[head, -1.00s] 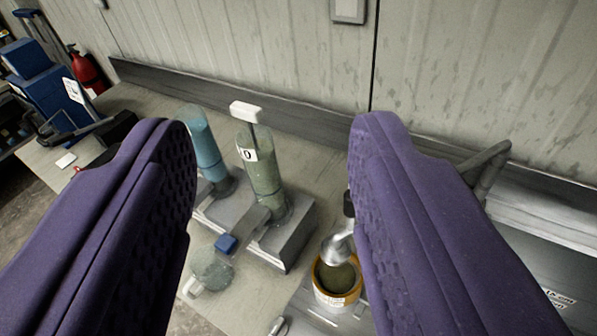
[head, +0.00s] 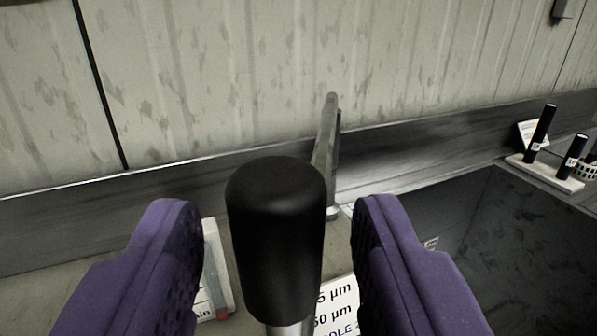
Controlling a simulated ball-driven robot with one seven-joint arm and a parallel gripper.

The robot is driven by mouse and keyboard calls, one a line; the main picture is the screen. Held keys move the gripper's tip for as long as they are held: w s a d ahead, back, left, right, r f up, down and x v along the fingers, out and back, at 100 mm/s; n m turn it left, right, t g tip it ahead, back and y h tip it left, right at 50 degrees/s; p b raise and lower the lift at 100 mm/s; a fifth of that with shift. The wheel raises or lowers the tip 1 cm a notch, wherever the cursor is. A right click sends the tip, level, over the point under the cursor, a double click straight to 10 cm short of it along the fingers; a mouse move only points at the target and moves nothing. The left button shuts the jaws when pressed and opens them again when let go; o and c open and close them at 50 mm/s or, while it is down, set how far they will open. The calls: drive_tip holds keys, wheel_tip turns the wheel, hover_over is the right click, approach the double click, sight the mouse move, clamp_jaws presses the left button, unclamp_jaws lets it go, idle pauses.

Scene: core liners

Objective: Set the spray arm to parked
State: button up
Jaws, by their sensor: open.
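My gripper (head: 278,205) is open, its two purple ribbed fingers spread wide at the left and right of the lower middle. A black rounded cylindrical handle (head: 275,235) on a bright metal rod (head: 290,328) stands upright in the picture between the fingers. Gaps show on both sides, so neither finger appears to touch it. A grey metal post (head: 326,150) rises behind the handle, close to the wall ledge. I cannot tell whether the handle or the post belongs to the spray arm. The handle hides what lies directly behind it.
A white label card (head: 337,303) with sizes in µm lies below the handle. A pale upright piece (head: 217,270) stands by the left finger. A dark basin (head: 510,235) spreads at right, with black-handled tools in a white rack (head: 545,172) beyond. The wall (head: 190,90) closes the back.

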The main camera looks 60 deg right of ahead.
drive_tip(key=shift+x, duration=0.95)
drive_tip(key=shift+r, duration=0.1)
clamp_jaws()
drive_tip(key=s+d+n+t+y+b, duration=0.1)
drive_tip(key=s+d+b, duration=1)
drive_tip(key=s+d, duration=0.4)
drive_tip(key=shift+s+d, duration=0.15)
drive_tip(key=shift+s, duration=1.6)
